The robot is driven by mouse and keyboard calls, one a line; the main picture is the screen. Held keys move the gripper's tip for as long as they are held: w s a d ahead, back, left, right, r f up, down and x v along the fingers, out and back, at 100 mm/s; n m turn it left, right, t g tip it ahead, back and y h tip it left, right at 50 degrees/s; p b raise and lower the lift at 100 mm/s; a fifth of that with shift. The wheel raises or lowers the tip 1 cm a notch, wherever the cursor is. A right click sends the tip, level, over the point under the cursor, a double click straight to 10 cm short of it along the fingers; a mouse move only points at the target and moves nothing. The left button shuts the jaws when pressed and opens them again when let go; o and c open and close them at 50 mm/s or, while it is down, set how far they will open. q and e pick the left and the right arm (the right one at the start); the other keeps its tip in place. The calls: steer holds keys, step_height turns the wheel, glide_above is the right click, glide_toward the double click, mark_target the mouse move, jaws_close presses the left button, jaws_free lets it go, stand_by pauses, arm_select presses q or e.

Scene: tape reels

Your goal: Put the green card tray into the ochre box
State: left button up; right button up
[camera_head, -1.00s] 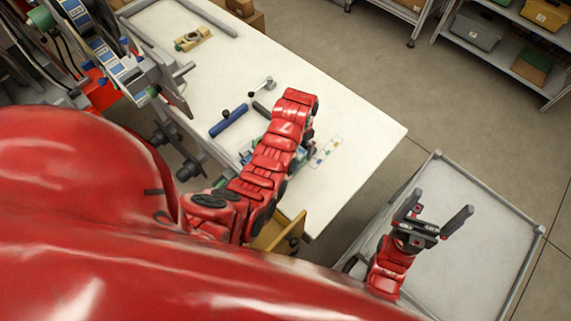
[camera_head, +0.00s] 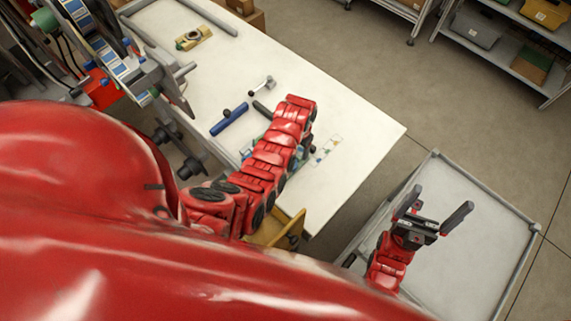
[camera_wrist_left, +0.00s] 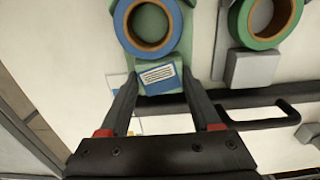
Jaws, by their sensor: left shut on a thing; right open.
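The green card tray (camera_wrist_left: 151,52) shows in the left wrist view, with a blue tape reel (camera_wrist_left: 148,22) and a blue label card on it. My left gripper (camera_wrist_left: 160,75) is shut on the tray, one finger on each side of its near end. In the head view my left forearm hides this gripper and most of the tray. An ochre box (camera_head: 288,229) shows at the table's near edge, partly hidden by my arm and body. My right gripper (camera_head: 432,212) is open and empty over the grey cart. I cannot tell whether the tray touches the table.
The white table (camera_head: 345,185) holds a blue-handled tool (camera_head: 229,119), a small metal crank and a yellow block with a ring. A green reel (camera_wrist_left: 265,22) and a black handle (camera_wrist_left: 270,108) lie near the tray. The grey cart (camera_head: 480,250) has a bare top.

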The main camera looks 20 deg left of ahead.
arm_select(q)
jaws_close()
